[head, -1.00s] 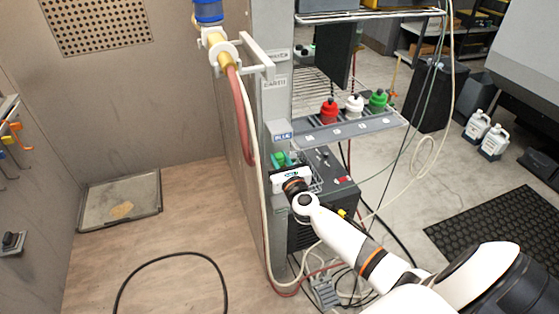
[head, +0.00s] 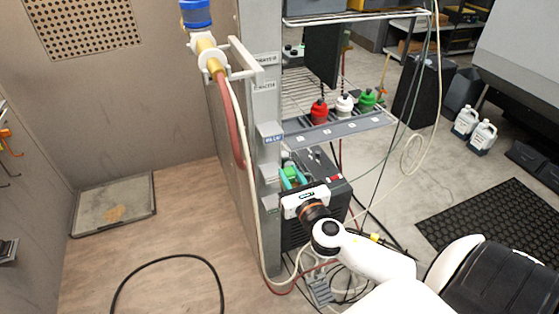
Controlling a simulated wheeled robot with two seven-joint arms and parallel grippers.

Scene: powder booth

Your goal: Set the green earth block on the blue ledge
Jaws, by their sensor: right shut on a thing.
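A green block (head: 289,171) is at the fingertips of my right gripper (head: 291,180). The gripper is shut on it, and its white body and fingers hide part of the block. The gripper is beside the grey post, in front of the dark box. The blue ledge (head: 271,130) is a small grey ledge on the post with a blue label below it. It is above and left of the block, and the two are apart. Nothing is visible on the ledge. My left gripper is out of view.
More labelled ledges (head: 265,86) sit higher on the post. A hose (head: 237,130) hangs along the post. Cables lie on the floor.

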